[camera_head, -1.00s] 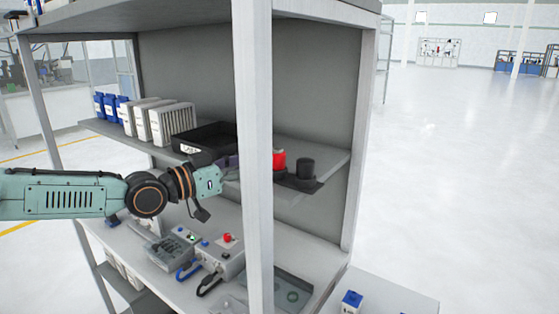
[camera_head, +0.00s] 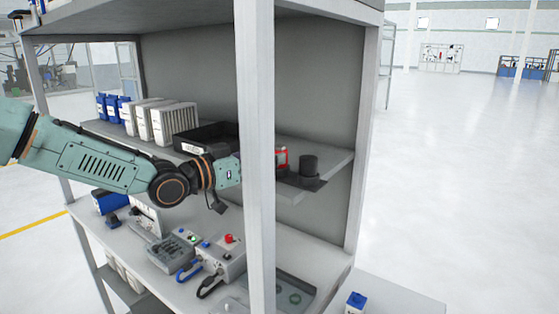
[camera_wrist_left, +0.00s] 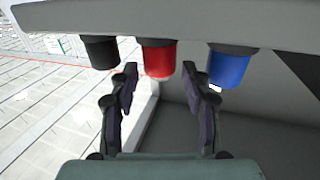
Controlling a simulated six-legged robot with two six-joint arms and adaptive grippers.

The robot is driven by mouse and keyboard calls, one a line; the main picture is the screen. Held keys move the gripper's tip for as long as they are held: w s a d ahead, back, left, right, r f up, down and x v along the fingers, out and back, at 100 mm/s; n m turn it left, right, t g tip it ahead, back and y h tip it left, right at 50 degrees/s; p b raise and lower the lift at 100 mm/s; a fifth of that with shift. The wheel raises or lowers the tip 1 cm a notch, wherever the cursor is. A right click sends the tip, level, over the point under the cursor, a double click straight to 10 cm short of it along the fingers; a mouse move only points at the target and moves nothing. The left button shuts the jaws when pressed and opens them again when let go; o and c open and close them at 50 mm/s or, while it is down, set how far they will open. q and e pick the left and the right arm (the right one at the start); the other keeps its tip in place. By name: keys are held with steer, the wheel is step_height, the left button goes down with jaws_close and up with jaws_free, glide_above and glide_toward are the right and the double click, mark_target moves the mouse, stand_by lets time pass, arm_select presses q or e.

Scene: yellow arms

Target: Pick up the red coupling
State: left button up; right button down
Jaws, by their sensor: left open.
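The red coupling (camera_wrist_left: 159,60) stands in the middle of a row of three in the left wrist view, which looks upside down. It is between the black coupling (camera_wrist_left: 100,53) and the blue coupling (camera_wrist_left: 230,67). In the head view the red coupling (camera_head: 281,151) is mostly covered, with only a red edge showing beside the shelf post. My left gripper (camera_wrist_left: 160,74) is open, with one fingertip on either side of the red coupling. I cannot tell whether they touch it. The blue coupling is hidden in the head view. My right gripper is not in view.
The grey shelf post (camera_head: 256,150) stands in front of my left gripper. The black coupling (camera_head: 309,164) is to the right on the same dark base. A black bin (camera_head: 200,139) and white boxes are to the left. A red-button control box (camera_head: 226,259) is on the shelf below.

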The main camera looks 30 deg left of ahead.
mark_target(280, 149)
arm_select(q)
steer(key=shift+x, duration=2.1)
steer(key=shift+r, duration=0.1)
steer(key=shift+s+a+r, duration=0.1)
steer(key=shift+s, duration=0.05)
steer(key=c, duration=1)
